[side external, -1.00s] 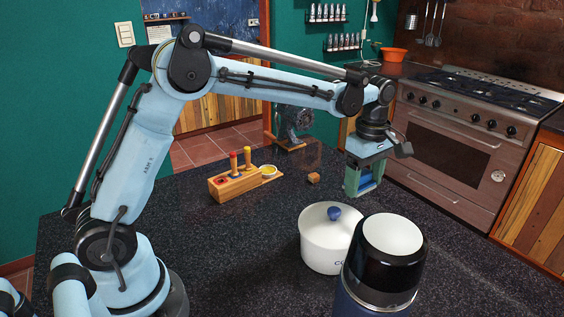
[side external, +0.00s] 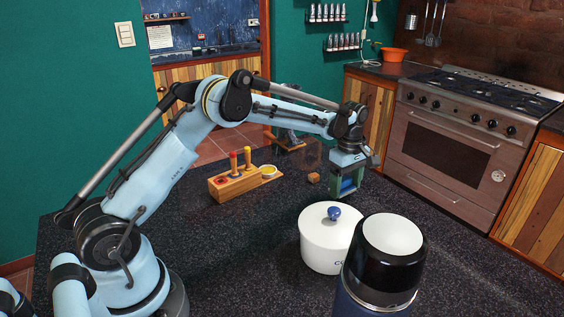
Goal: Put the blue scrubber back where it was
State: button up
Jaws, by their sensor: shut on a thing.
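My gripper (side external: 347,188) points down over the dark countertop, right of the wooden block and behind the white pot. It is shut on the blue scrubber (side external: 348,184). Only a small blue part of the scrubber shows between the greenish fingers, which hide the rest. Its lower end is close to the counter; I cannot tell whether it touches. The spot where the scrubber was before is not shown by any clear mark.
A small wooden cube (side external: 313,178) lies just left of my gripper. A white lidded pot (side external: 323,245) and a tall dark canister (side external: 385,262) stand in front.

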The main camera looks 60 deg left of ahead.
jog(key=shift+f, duration=1.05)
jog(key=shift+f, duration=0.15)
jog(key=o, duration=1.1)
